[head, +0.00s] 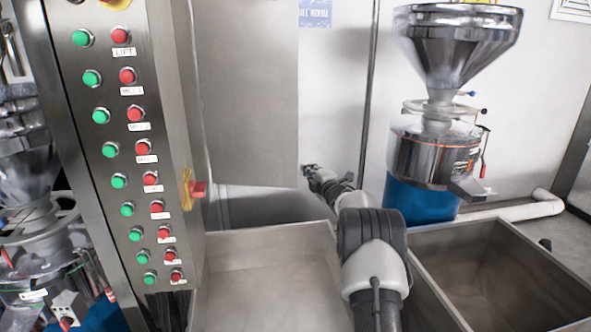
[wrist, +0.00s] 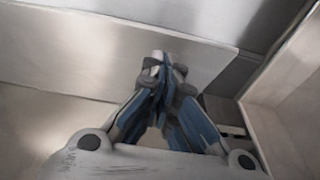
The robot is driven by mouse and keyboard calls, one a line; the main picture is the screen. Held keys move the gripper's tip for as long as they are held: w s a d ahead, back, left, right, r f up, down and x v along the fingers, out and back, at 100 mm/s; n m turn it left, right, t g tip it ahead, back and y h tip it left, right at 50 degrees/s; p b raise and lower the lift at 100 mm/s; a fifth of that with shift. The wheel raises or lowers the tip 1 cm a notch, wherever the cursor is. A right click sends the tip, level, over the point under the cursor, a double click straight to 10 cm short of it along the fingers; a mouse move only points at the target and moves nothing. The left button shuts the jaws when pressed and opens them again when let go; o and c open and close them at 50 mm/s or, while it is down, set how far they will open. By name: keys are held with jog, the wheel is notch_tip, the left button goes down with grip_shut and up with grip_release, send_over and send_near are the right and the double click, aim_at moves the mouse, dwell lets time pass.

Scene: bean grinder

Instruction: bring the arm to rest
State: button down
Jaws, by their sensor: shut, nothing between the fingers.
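My gripper (wrist: 160,62) is shut and empty in the wrist view, its two fingertips together. It points toward a bare metal panel. In the head view my arm reaches away from me over the gap between two metal bins, and my gripper (head: 308,170) shows small at its far end, in front of the pale wall and near the lower right edge of a hanging steel panel (head: 245,95). I cannot tell from the head view whether it touches the panel.
A control panel (head: 115,160) with green and red buttons and a red-yellow switch (head: 195,189) stands at left. Two open metal bins (head: 265,243) (head: 500,262) lie below my arm. A grinder with a steel hopper (head: 455,45) and blue base (head: 420,203) stands at right.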

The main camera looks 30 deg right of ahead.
jog(key=s+a+r+m+g+h, duration=0.25)
jog(key=s+a+r+m, duration=0.35)
jog(key=a+r, duration=0.4)
jog(key=s+a+r+m+g+y, duration=0.1)
jog(key=s+a+r+m+g, duration=0.25)
jog(key=s+a, duration=0.65)
jog(key=s+a+f+m+g+y, duration=0.1)
jog(key=s+a+f+m+g, duration=0.1)
jog(key=s+a+f, duration=0.2)
jog(key=s+a+f+m+g+y, duration=0.2)
jog(key=s+a+f, duration=0.3)
jog(key=s+a, duration=0.6)
jog(key=s+a+f+m+g+y+b, duration=0.1)
jog(key=s+a+f, duration=0.4)
jog(key=s, duration=1.7)
jog(key=a+m+g+y, duration=0.1)
jog(key=a, duration=0.2)
jog(key=shift+s+g, duration=0.2)
jog(key=shift+g, duration=0.2)
jog(key=shift+f, duration=0.1)
